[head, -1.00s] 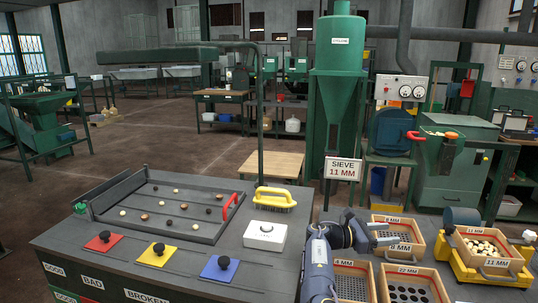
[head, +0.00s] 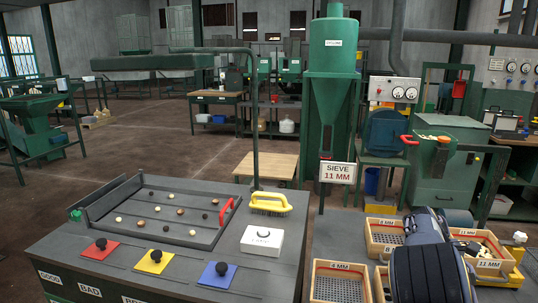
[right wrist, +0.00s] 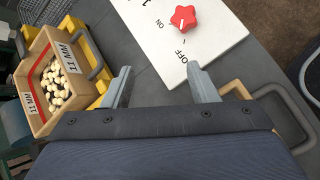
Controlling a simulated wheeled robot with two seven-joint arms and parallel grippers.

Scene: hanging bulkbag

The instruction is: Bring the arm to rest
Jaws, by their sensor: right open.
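My right arm (head: 430,255) comes in at the lower right of the head view, and its dark link covers part of the sieve trays. My right gripper (right wrist: 158,72) shows in the right wrist view. Its two grey fingers are spread wide with nothing between them. Beyond the fingertips is a white panel (right wrist: 165,35) with a red knob (right wrist: 183,18) and ON and OFF marks. The gripper itself is hidden in the head view. My left gripper is in neither view.
The 11 MM sieve (right wrist: 35,98) holds pale nuts on a yellow stand, left of the fingers. In the head view, the 4 MM sieve (head: 340,268) and 8 MM sieve (head: 372,249) lie beside my arm. A dark bench (head: 200,268) holds the sorting tray, brush and white box.

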